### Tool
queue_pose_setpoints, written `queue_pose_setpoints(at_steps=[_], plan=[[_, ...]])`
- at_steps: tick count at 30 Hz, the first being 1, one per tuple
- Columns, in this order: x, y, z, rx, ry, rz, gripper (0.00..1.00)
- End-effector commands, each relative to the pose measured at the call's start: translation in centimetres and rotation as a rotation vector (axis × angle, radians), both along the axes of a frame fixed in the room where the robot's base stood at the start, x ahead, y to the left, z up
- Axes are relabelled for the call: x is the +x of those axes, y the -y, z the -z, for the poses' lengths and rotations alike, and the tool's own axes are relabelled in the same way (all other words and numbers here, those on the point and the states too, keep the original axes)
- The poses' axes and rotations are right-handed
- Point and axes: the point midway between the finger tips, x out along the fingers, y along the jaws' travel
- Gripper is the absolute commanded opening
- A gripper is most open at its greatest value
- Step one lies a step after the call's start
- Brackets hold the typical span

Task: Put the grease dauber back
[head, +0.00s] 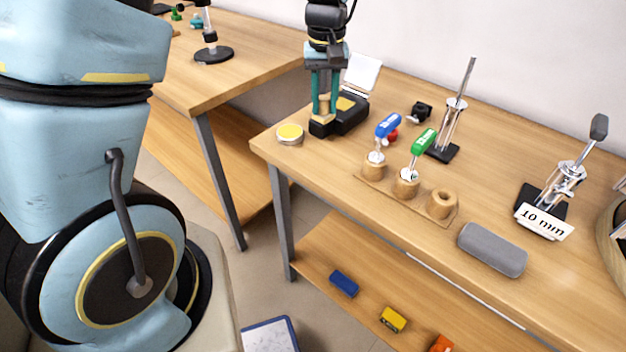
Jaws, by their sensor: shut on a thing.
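My gripper (325,98) points down at the back left of the workbench, above the front of a black box. Its teal fingers are shut on a small tan thing (325,106), which I take to be the grease dauber; the fingers hide most of it, and I cannot tell if its lower end touches the box. A wooden holder (407,196) with three round cups stands near the front edge. A blue-handled tool (387,126) stands in its left cup and a green-handled tool (422,142) in its middle cup. The right cup (442,203) is empty.
The black box (348,117) has a raised white lid (362,73). A yellow-topped round tin (290,134) sits at the left corner. A grey case (492,249), a lever press with a label card (544,221) and another upright stand (452,125) surround the holder.

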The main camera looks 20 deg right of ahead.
Motion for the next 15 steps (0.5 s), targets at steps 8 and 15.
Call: queue_pose_setpoints(at_steps=[8, 15], plan=[[-0.2, 0.0, 3.9, 0.004, -0.006, -0.019, 0.0], [-0.2, 0.0, 6.5, 0.002, -0.004, -0.018, 0.0]])
